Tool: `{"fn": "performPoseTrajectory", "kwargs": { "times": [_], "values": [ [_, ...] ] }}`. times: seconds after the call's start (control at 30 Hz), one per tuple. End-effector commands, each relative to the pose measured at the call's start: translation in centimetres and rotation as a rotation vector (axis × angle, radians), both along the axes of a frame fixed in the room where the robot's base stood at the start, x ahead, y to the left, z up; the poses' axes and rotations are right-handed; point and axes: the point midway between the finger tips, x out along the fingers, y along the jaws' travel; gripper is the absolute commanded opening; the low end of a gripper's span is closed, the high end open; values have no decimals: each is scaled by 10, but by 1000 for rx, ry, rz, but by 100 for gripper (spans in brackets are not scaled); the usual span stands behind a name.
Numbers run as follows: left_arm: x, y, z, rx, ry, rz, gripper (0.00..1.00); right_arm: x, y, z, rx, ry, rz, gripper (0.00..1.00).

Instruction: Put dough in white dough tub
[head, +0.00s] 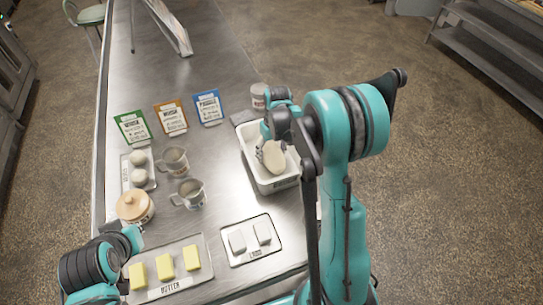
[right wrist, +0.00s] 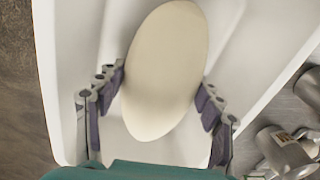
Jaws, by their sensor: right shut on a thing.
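The pale oval dough (head: 274,159) is held by my right gripper (right wrist: 160,86). In the right wrist view the dough (right wrist: 167,65) sits between the two purple-padded fingers, which press on its sides. The white dough tub (head: 285,184) stands on the steel table below the right arm. The dough is over or inside the tub's opening; whether it touches the bottom I cannot tell. The tub's white wall (right wrist: 60,70) also shows in the right wrist view. My left gripper (head: 134,238) is at the lower left, near the wooden-lidded jar, its fingers unclear.
A butter tray (head: 205,240) with yellow blocks and a lard tray (head: 250,258) with two white blocks lie at the front. Two metal mugs (head: 188,193), a lidded jar (head: 135,206), a tray of pale balls (head: 138,168) and three cards (head: 171,117) stand left of the tub.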

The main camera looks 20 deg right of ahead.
Motion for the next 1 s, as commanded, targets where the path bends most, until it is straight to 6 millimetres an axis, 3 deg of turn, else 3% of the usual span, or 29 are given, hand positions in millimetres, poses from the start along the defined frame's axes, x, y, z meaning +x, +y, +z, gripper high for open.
{"fn": "performPoseTrajectory", "kwargs": {
  "times": [0.1,0.5,0.53,0.57,0.6,1.0],
  "values": [
    [0,0,-4,0,0,0,0,0,0,-15,0,0,0,7],
    [0,0,-8,0,0,0,0,0,0,-20,0,0,0,7],
    [0,0,-7,0,0,0,0,0,0,-19,0,0,0,75],
    [0,0,-7,0,0,0,0,0,0,-19,0,0,0,83],
    [0,0,-6,0,0,0,0,0,0,-19,0,0,0,88],
    [0,0,-1,0,0,0,0,0,0,-13,0,0,0,88]
  ]
}}
